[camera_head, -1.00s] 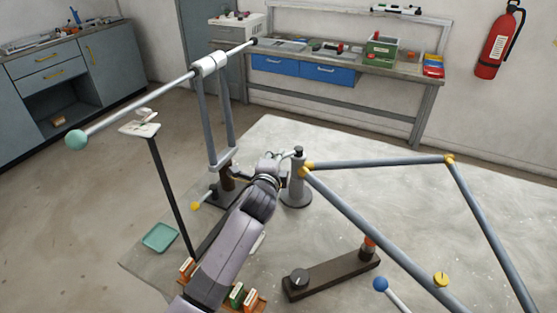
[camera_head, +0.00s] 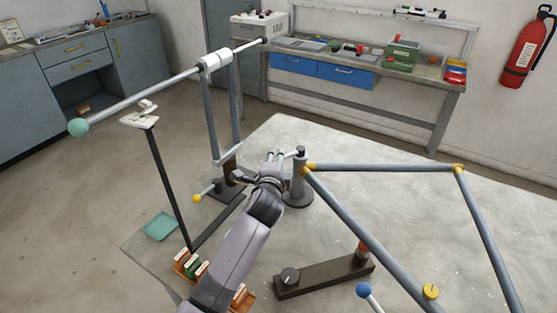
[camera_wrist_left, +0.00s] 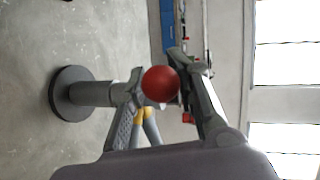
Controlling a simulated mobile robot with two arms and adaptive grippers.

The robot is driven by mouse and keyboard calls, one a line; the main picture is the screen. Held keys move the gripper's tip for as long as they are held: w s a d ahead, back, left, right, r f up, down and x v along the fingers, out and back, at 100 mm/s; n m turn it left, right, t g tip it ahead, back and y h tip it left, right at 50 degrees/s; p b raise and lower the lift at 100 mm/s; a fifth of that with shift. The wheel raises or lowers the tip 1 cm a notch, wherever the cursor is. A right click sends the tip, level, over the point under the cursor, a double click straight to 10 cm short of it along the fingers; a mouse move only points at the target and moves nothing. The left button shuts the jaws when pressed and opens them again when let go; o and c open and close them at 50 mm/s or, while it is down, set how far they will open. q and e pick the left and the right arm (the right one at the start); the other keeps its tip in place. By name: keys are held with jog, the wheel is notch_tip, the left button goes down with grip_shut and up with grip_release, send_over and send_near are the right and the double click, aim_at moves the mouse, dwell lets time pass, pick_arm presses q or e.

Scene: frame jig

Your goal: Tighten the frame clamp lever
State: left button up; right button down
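The clamp post (camera_head: 299,180) stands on a round base on the table, at the corner of the tube frame (camera_head: 385,167). It shows sideways in the left wrist view (camera_wrist_left: 92,93). A lever with a red ball knob (camera_wrist_left: 160,84) is in the left wrist view; the knob shows between the two fingers of my left gripper (camera_wrist_left: 163,75). The fingers stand apart on either side of it; whether they touch it is unclear. In the head view my left gripper (camera_head: 272,158) is just left of the post, and the red knob is hidden. My right gripper is not in view.
A stand with a long teal-knobbed bar (camera_head: 150,97) rises left of the gripper. A yellow-knobbed lever (camera_head: 198,198) is near its foot. A dark block (camera_head: 325,276), a blue knob (camera_head: 363,290) and parts racks (camera_head: 188,265) lie nearer. The table's right middle is clear.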

pick_arm(q)
jog(key=shift+r, duration=0.15)
jog(key=shift+s+d+r, duration=0.1)
jog(key=shift+s, duration=0.15)
jog(key=v, duration=1.1)
jog(key=shift+s, duration=0.15)
jog(key=shift+c, duration=0.2)
